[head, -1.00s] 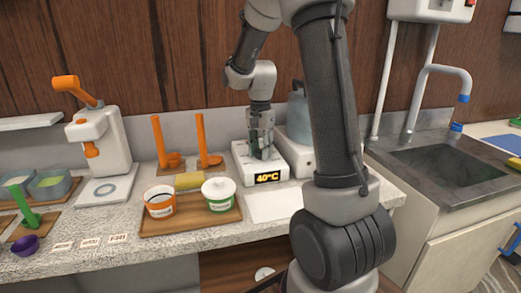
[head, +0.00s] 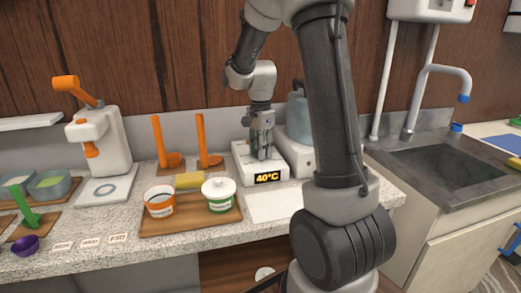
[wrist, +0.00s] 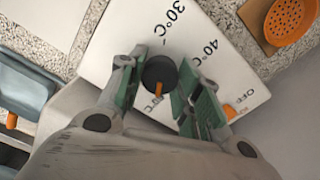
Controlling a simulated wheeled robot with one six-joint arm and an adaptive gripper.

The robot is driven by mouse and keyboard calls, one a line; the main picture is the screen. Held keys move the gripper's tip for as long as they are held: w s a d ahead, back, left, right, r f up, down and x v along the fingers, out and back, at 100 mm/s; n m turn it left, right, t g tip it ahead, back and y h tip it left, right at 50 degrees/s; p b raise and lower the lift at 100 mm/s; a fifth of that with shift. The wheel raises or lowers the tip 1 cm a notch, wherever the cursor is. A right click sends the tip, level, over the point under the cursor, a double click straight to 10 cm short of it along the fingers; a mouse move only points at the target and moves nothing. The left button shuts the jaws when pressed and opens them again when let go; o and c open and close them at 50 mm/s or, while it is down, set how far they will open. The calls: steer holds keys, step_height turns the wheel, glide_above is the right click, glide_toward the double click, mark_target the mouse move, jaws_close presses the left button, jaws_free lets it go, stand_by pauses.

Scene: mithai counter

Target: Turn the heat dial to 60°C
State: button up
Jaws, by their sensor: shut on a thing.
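The heat dial is a dark round knob (wrist: 158,70) with an orange pointer, on a white heater unit (head: 243,167). In the wrist view, the unit's top (wrist: 118,45) carries the labels 30°C, 40°C and OFF. Another label, ending in °C, is mostly hidden by my gripper. The orange pointer faces the lower part of that view, between the fingers. My gripper (wrist: 160,76) is shut on the dial, with a green-padded finger on each side. In the head view, my gripper (head: 262,146) points down over the unit, and the display (head: 267,178) reads 40°C.
A wooden tray (head: 190,226) with two tubs stands at the front left of the unit. Two orange-handled tools (head: 205,140) stand behind the tray. A bluish container (head: 299,118) stands close on the right. A sink (head: 447,167) lies farther right.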

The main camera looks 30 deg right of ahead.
steer(key=shift+w, duration=0.1)
steer(key=o, duration=1.1)
steer(key=shift+c, duration=0.2)
step_height(320, 180, up, 12)
